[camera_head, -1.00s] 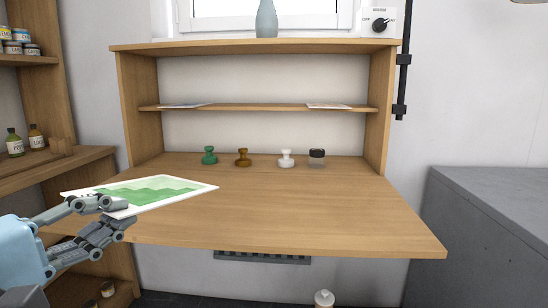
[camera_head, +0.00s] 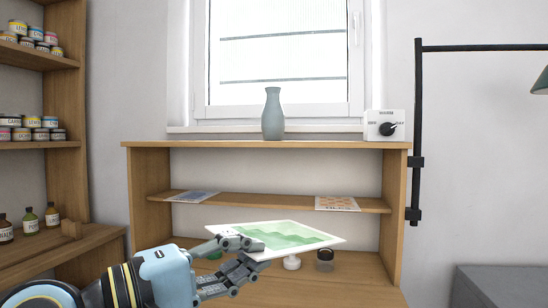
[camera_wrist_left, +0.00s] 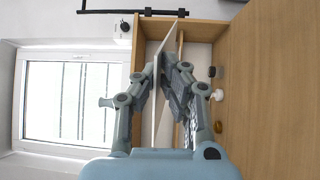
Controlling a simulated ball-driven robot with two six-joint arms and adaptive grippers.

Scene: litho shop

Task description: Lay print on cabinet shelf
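The print (camera_head: 290,235) is a white sheet with a green layered landscape. My left gripper (camera_head: 250,256) is shut on its left edge and holds it roughly flat above the worktop, in front of the cabinet. In the left wrist view the print (camera_wrist_left: 165,45) shows almost edge-on between the fingers (camera_wrist_left: 163,68). The wooden cabinet shelf (camera_head: 268,201) lies behind the print and appears higher in the head view. A bluish print (camera_head: 192,196) lies at its left end and an orange-patterned print (camera_head: 337,203) at its right end. The shelf's middle is bare. My right gripper is not in view.
A grey vase (camera_head: 272,115) and a dial box (camera_head: 385,125) are on the cabinet top. A black pole (camera_head: 417,130) stands right.

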